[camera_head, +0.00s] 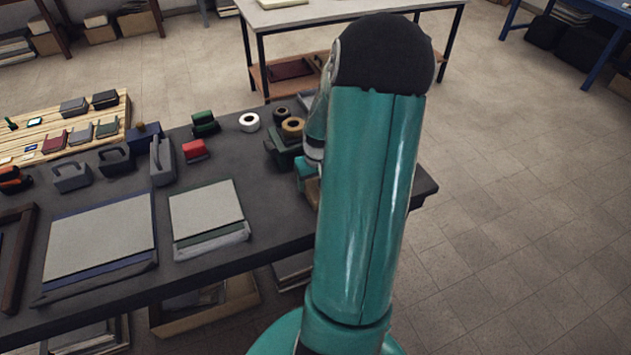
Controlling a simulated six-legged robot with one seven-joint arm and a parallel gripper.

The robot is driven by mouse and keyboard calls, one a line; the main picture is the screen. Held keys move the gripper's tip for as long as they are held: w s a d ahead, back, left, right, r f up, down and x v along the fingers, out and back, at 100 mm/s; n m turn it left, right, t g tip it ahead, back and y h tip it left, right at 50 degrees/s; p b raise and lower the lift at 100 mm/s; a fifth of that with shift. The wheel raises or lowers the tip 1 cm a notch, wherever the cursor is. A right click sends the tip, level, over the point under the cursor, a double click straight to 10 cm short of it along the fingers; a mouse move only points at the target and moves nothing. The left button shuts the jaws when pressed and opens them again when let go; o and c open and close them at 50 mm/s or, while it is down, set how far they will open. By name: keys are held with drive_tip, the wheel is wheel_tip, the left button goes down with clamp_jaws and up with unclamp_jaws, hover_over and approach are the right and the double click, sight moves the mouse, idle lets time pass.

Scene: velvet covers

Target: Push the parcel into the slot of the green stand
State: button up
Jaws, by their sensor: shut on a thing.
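My gripper (304,170) shows only as a small teal part at the arm's left edge, over the right end of the dark table. A tan block, which looks like the parcel (312,191), shows just below it and is partly hidden by the arm. The gripper appears shut on it. A dark green block, likely the green stand (283,158), is just left of the gripper. Its slot cannot be made out, nor whether the parcel touches it.
Tape rolls (250,122) lie near the table's back edge. A red box (195,150), a dark green box (205,124) and grey holders (72,177) stand further left. Two large pale boards (206,208) lie in front.

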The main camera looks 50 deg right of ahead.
drive_tip(key=shift+w+d, duration=0.1)
drive_tip(key=shift+w+d, duration=0.4)
drive_tip(key=shift+w, duration=0.3)
drive_tip(key=shift+w+d, duration=0.35)
drive_tip(key=shift+w, duration=0.3)
drive_tip(key=shift+w+d, duration=0.4)
drive_tip(key=shift+w, duration=0.3)
drive_tip(key=o, duration=1.3)
drive_tip(key=shift+r, duration=0.1)
drive_tip(key=r, duration=0.4)
drive_tip(key=s+r, duration=0.1)
drive_tip(key=r, duration=0.4)
drive_tip(key=s+a+r, duration=0.1)
drive_tip(key=r, duration=0.3)
drive_tip(key=shift+r, duration=0.25)
drive_tip(key=shift+w, duration=0.1)
